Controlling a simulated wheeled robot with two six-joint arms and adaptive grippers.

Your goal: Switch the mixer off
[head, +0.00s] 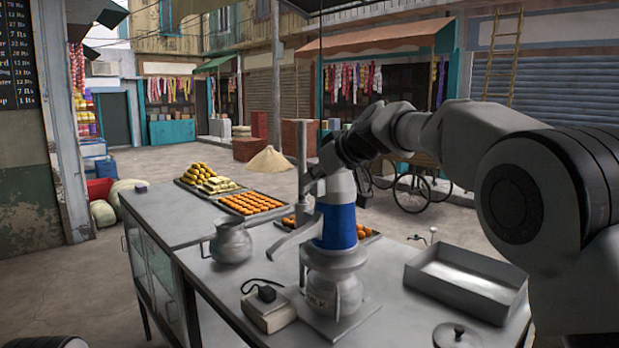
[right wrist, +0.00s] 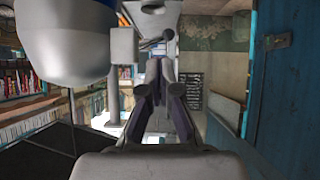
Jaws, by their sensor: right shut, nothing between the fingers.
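The mixer (head: 339,228) stands upright on the metal counter, with a blue motor housing above a grey pot (head: 335,293) marked as milk. Its housing fills the upper left of the right wrist view (right wrist: 65,45). A small pale box with a black part on top, probably the mixer's switch (head: 268,308), sits at the left of its base. My right gripper (head: 273,252) reaches from behind the mixer, pointing left and down. Its fingers are together and empty in the right wrist view (right wrist: 157,65). The fingers appear above and behind the box, apart from it. My left gripper is not in view.
A metal jug (head: 231,243) stands left of the mixer. An empty steel tray (head: 465,283) and a round lid (head: 457,336) lie to the right. Trays of sweets (head: 250,203) are farther back. The left counter surface is mostly clear.

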